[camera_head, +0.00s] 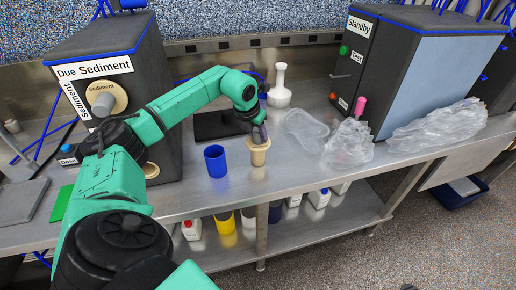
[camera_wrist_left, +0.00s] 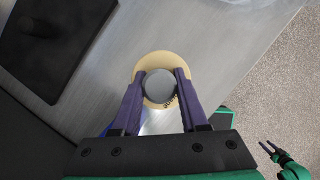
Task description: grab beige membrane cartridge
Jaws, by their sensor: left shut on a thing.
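The beige membrane cartridge (camera_head: 259,157) is upright above the front part of the steel bench, right of a blue cup. I cannot tell whether its base touches the bench. My left gripper (camera_head: 259,134) reaches it from above and is shut on its top part. In the left wrist view, the two purple fingers (camera_wrist_left: 160,76) lie on either side of the cartridge's grey round top, with its beige rim (camera_wrist_left: 160,56) around it. My right gripper (camera_wrist_left: 270,148) shows small at the lower right of the left wrist view, its fingers apart and empty.
A blue cup (camera_head: 215,161) stands close left of the cartridge. The "Sediment" machine (camera_head: 118,80) stands left and the "Standby" machine (camera_head: 415,70) right. Containers sit on the lower shelf (camera_head: 290,238).

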